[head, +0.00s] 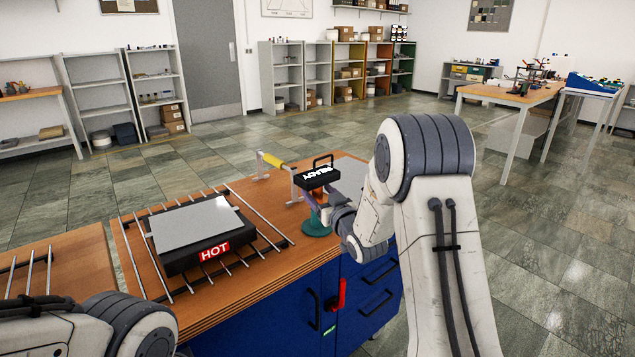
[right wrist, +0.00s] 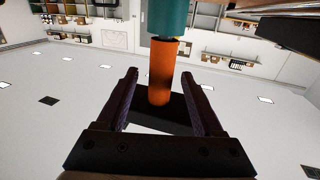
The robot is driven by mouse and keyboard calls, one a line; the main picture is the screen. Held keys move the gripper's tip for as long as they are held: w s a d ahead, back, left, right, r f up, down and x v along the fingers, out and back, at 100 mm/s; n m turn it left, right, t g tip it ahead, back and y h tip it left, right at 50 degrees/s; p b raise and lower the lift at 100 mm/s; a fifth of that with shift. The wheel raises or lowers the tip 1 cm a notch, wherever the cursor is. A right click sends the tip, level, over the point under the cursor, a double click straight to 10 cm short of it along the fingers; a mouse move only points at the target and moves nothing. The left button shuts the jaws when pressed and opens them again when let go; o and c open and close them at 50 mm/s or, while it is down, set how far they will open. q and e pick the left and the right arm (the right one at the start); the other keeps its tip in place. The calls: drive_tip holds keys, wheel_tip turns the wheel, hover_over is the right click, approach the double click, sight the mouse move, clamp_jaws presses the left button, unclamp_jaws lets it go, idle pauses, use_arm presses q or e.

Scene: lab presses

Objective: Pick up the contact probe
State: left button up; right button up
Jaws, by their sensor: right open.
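The contact probe shows in the right wrist view as an orange cylinder (right wrist: 162,72) joined to a teal part (right wrist: 167,16) at the top of the picture. My right gripper (right wrist: 159,76) is open, with one dark finger on each side of the orange cylinder and gaps showing. My left gripper is out of view; only my left arm shows at the lower left.
A black box marked READY (head: 317,178) sits just behind my right gripper. A hot plate (head: 205,243) marked HOT lies on metal rods to the left. Blue drawers (head: 372,290) are below the bench top.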

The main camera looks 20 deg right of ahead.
drive_tip(key=shift+w, duration=0.5)
drive_tip(key=shift+c, duration=0.3)
clamp_jaws()
drive_tip(key=shift+r, duration=0.1)
